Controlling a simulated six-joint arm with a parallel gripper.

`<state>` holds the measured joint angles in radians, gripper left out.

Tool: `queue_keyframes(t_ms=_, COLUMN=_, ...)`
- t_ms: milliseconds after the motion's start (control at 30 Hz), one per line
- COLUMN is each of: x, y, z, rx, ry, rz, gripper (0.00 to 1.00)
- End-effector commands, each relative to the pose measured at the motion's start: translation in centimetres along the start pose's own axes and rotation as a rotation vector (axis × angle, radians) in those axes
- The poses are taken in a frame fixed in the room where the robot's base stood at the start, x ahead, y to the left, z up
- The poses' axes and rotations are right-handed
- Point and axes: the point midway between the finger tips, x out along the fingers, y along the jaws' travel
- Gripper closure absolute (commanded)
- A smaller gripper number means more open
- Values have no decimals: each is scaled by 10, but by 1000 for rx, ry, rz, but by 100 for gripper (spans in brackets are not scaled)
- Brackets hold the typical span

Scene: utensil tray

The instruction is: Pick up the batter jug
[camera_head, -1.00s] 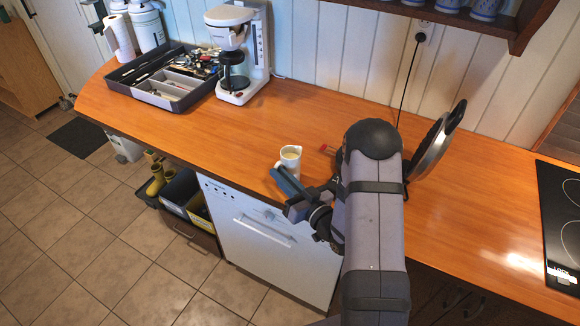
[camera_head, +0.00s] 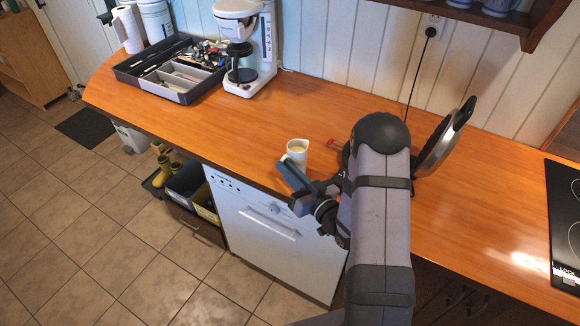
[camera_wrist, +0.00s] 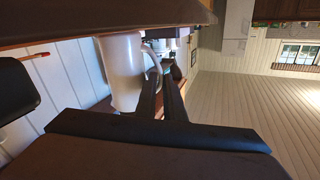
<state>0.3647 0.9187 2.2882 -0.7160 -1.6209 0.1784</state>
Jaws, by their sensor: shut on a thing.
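The batter jug (camera_head: 297,151) is a small white jug with pale yellowish batter inside. It is upright at the front edge of the orange wooden counter; I cannot tell whether its base touches the wood. In the wrist view the jug's white side (camera_wrist: 120,72) shows close to the fingers, with its handle (camera_wrist: 155,66) toward them. My gripper (camera_head: 290,176) is at the jug's front side, shut on its handle. In the wrist view the gripper's two dark fingers (camera_wrist: 162,80) are a little apart, and they partly hide the handle.
A round waffle iron (camera_head: 446,138) stands open behind my arm. A small red-tipped thing (camera_head: 334,144) lies right of the jug. A utensil tray (camera_head: 168,92) and a white coffee maker (camera_head: 268,42) stand at the back left. The counter between is clear. A black cooktop (camera_head: 563,215) is far right.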

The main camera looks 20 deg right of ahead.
Motion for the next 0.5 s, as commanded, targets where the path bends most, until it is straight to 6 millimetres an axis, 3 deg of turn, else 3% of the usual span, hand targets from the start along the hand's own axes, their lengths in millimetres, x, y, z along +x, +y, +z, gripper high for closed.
queue_keyframes(t_ms=267, x=0, y=-3, z=-12, rx=0, ry=1, rz=-3, gripper=100)
queue_keyframes(t_ms=500, x=1, y=-9, z=-41, rx=-5, ry=7, rz=-2, gripper=100)
